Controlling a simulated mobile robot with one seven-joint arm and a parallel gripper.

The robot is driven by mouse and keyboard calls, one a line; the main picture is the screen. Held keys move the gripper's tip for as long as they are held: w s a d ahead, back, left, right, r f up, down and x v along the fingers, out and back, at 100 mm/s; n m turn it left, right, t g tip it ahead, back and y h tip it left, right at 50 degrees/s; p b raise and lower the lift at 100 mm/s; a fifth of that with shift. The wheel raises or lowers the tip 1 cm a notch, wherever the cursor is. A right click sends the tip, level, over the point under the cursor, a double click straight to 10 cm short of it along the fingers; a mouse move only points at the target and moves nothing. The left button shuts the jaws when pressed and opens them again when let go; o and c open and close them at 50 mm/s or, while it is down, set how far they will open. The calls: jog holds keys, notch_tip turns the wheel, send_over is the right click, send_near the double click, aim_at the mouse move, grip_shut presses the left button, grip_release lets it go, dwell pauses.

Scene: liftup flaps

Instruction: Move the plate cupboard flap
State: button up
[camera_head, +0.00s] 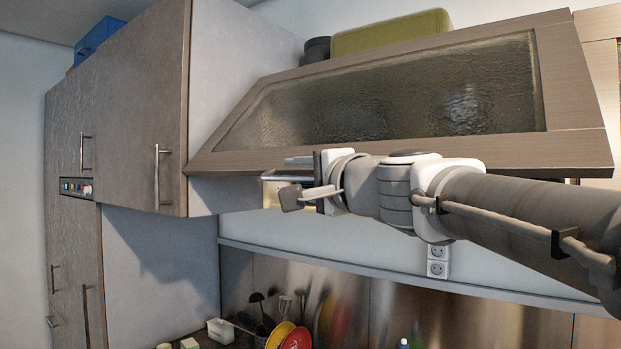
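The plate cupboard flap (570,148) is a wood-framed panel with rippled dark glass (390,95). It is tilted, with its lower edge swung out from the cupboard side panel (240,75). My gripper (296,180) is at the flap's lower edge, left of its middle. A pale metal bar (272,178) shows beside the fingers just under that edge; I cannot tell whether it is the flap's handle. One dark finger pad hangs below the bar. The fingers overlap with the bar and edge, so their grip is unclear.
A tall wooden cupboard (130,110) with bar handles stands at left. A green box (390,33) and a dark round item (317,50) sit on top of the cupboards. Below are wall sockets (437,261), utensils and coloured plates (296,338).

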jog(key=b+v, duration=0.2)
jog(key=v, duration=1.5)
jog(key=shift+d+b, duration=0.2)
jog(key=shift+b, duration=0.1)
jog(key=shift+s, duration=0.15)
notch_tip(320, 180, down, 19)
jog(key=n+g+h, duration=0.3)
jog(key=n+g, duration=0.2)
jog(key=s+d+f+n+g+h, duration=0.2)
jog(key=s+d+f+n+h, duration=0.1)
jog(key=f, duration=0.7)
jog(key=s+d+f+n+g+h, duration=0.2)
jog(key=s+f, duration=0.4)
jog(key=f, duration=0.3)
jog(key=shift+d+f+n+g+h, duration=0.4)
jog(key=shift+d+g+h, duration=0.25)
jog(key=shift+d, duration=0.5)
jog(key=shift+r, duration=0.1)
